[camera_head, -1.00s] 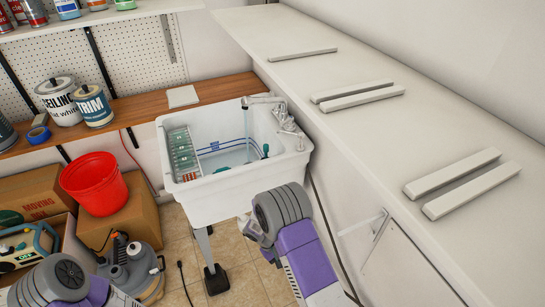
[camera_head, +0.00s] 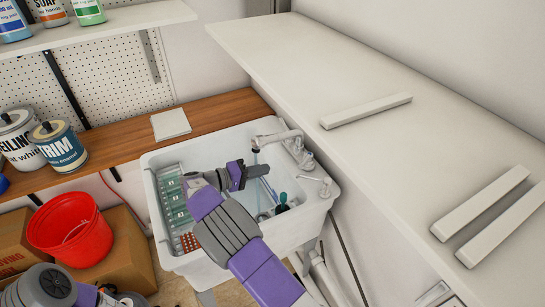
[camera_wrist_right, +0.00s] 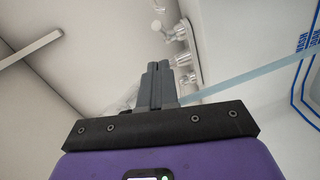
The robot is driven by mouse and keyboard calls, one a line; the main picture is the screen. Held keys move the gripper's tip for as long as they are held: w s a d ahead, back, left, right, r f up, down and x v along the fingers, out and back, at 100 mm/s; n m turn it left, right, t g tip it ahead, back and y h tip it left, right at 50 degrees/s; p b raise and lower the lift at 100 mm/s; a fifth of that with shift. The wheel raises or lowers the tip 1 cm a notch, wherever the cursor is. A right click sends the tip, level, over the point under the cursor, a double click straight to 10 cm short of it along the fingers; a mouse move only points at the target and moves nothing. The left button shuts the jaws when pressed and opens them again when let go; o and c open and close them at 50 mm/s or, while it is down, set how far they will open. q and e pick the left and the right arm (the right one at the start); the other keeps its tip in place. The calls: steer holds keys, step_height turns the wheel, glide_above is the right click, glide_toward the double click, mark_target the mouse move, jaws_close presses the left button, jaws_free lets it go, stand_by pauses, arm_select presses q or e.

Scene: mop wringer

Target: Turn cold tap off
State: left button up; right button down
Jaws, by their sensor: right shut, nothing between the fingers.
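The chrome tap (camera_head: 279,138) stands on the right rear rim of the white utility sink (camera_head: 153,215). A thin bluish stream of water (camera_wrist_right: 250,69) runs from it in the right wrist view. Two tap handles show on the rim, one near the spout base (camera_head: 304,158) and one nearer the front (camera_head: 323,184); I cannot tell which is cold. My right gripper (camera_head: 264,170) is over the basin, just in front of the spout, shut and empty. In the right wrist view its fingers (camera_wrist_right: 158,68) point toward the tap fittings, apparently apart from them. My left gripper is out of view.
A long white shelf (camera_head: 300,55) runs close along the sink's right side, with white bars on it. A green-and-white rack (camera_head: 172,197) sits inside the sink's left side. A wooden counter (camera_head: 120,150) lies behind, and a red bucket (camera_head: 70,232) stands left.

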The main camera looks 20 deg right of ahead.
glide_toward(305, 161)
steer(key=d, duration=0.3)
steer(key=shift+w+d+f, duration=0.2)
steer(key=shift+d+f, duration=0.25)
steer(key=shift+f, duration=0.05)
